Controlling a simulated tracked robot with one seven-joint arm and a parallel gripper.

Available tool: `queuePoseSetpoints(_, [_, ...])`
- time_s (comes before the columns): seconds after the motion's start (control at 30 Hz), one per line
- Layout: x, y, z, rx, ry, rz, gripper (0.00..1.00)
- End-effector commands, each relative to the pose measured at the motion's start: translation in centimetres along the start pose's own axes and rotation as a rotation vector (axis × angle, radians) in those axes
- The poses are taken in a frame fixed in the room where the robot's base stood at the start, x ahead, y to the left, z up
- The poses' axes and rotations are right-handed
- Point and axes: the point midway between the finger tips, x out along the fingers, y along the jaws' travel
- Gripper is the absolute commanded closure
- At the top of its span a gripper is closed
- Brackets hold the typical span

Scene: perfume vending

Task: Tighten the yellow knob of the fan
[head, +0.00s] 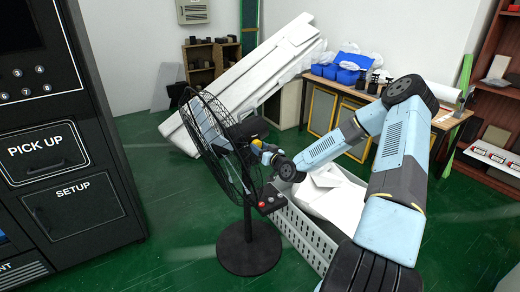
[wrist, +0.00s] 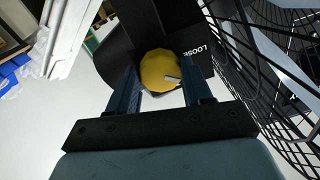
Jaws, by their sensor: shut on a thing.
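The black standing fan (head: 238,160) is in the middle of the head view, its round base on the green floor. A bit of the knob (head: 257,144) also shows in the head view. My gripper (wrist: 166,85) has one finger on each side of the knob and is shut on it. The fingers partly hide the knob's sides.
A white slatted crate (head: 305,235) with white sheeting stands right behind the fan stand. The black vending machine (head: 70,120) is on the left. A wooden workbench (head: 340,90) is at the back right. The green floor between machine and fan is clear.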

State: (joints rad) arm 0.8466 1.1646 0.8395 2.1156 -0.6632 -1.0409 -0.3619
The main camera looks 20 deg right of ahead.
Motion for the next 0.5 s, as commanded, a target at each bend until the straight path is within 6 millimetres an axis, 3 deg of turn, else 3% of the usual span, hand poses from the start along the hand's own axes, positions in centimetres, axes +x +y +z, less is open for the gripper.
queuePoseSetpoints(0.07, [-0.02, 0.14, 0.0, -0.001, 0.0, 0.002, 0.81])
queuePoseSetpoints(0.1, [-0.02, 0.15, 0.0, -0.001, 0.0, 0.002, 0.47])
queuePoseSetpoints(0.33, [-0.01, 0.09, 0.0, -0.001, 0.0, 0.001, 0.25])
queuePoseSetpoints(0.5, [-0.01, 0.05, 0.0, -0.001, 0.0, 0.001, 0.25])
